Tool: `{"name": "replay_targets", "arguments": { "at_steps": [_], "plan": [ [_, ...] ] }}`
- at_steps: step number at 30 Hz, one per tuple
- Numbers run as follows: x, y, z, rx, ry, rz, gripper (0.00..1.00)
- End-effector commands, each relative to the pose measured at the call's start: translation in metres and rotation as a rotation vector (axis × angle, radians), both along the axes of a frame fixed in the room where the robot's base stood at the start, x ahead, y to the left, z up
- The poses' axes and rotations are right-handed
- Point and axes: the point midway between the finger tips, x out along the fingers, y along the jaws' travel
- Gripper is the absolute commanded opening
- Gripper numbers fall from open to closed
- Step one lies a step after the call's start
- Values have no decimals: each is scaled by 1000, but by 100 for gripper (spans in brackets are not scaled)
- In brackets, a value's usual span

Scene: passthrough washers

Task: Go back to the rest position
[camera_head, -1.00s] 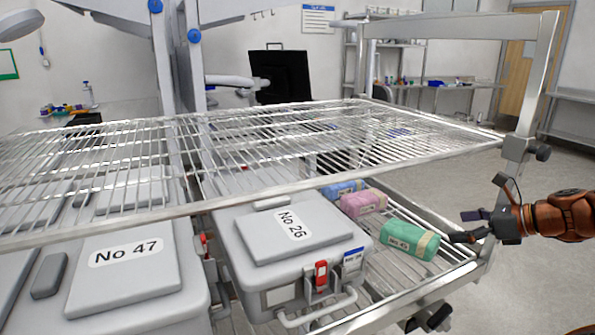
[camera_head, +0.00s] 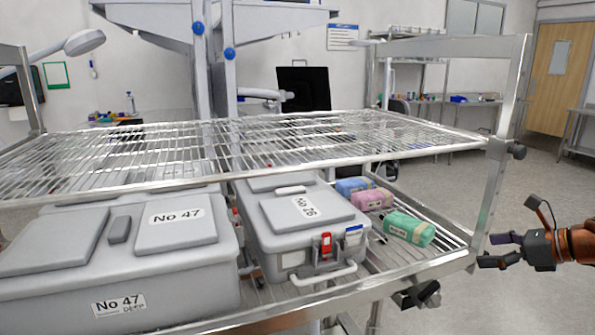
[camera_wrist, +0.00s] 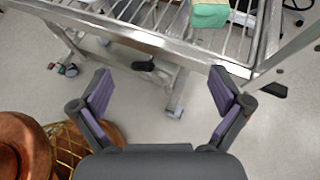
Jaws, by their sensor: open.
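My gripper (camera_head: 490,250) is open and empty at the right of the head view, outside the rack and to the right of its corner post. In the wrist view its two purple-padded fingers (camera_wrist: 163,92) are spread apart with only floor and part of the rack's frame between and beyond them. A green wrapped pack (camera_head: 408,229) lies on the rack's lower shelf, apart from the gripper. Its end also shows at the top of the wrist view (camera_wrist: 209,14).
The wire rack (camera_head: 497,165) has an upper shelf above grey boxes No 47 (camera_head: 190,262) and No 26 (camera_head: 305,240). A pink pack (camera_head: 372,199) and a blue pack (camera_head: 353,186) lie behind the green one. Floor right of the rack (camera_head: 540,195) is clear.

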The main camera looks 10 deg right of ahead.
Motion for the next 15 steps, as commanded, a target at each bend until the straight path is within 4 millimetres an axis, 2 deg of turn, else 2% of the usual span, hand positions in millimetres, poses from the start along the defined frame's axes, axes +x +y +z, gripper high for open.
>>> {"name": "replay_targets", "arguments": {
  "at_steps": [1,8,15],
  "plan": [
    [3,12,0,-15,0,32,100],
    [7,59,0,-103,-12,166,100],
    [1,128,-8,-239,-31,386,100]
  ]
}}
